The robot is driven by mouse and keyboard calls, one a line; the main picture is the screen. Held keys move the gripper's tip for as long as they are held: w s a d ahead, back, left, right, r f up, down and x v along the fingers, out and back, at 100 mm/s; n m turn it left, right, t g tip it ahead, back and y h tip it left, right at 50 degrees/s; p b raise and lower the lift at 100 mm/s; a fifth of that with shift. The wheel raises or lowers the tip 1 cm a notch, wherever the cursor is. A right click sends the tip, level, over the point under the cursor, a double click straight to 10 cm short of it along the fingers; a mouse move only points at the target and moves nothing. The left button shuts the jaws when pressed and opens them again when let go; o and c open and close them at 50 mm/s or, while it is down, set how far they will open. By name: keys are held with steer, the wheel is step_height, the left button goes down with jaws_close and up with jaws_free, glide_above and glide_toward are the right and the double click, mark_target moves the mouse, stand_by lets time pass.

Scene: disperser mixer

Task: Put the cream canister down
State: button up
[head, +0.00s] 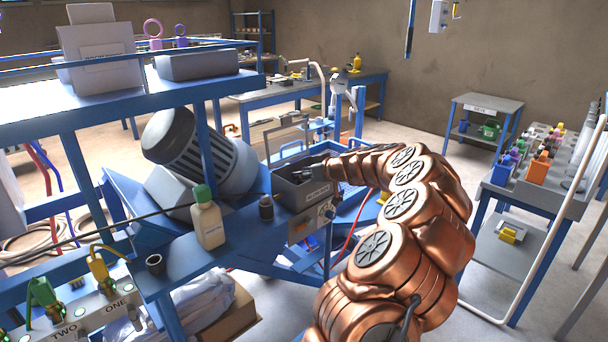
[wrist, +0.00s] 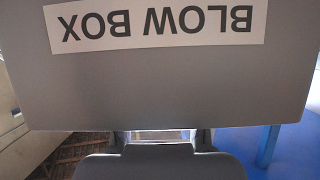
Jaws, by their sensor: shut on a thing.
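The cream canister (head: 209,224), with a green cap, stands upright on the blue bench (head: 252,238) in the head view. My gripper (head: 318,168) is apart from it, further right and back, at a grey open box (head: 305,194) with a white label. In the wrist view the box's wall (wrist: 180,85) fills the top, its label reading BLOW BOX upside down. My gripper (wrist: 160,137) also shows there, below the label, shut on the box. The exact contact of the fingertips is hidden. The canister is not in the wrist view.
A large grey motor (head: 210,150) is behind the canister. A blue rail shelf (head: 110,105) stands at the left.

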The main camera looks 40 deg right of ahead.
steer(key=o, duration=1.1)
steer(key=shift+r, duration=0.1)
steer(key=shift+r+p, duration=0.1)
steer(key=shift+p, duration=0.25)
steer(key=shift+s, duration=0.25)
steer(key=b+v, duration=0.4)
steer(key=v, duration=0.7)
steer(key=shift+s+r, duration=0.2)
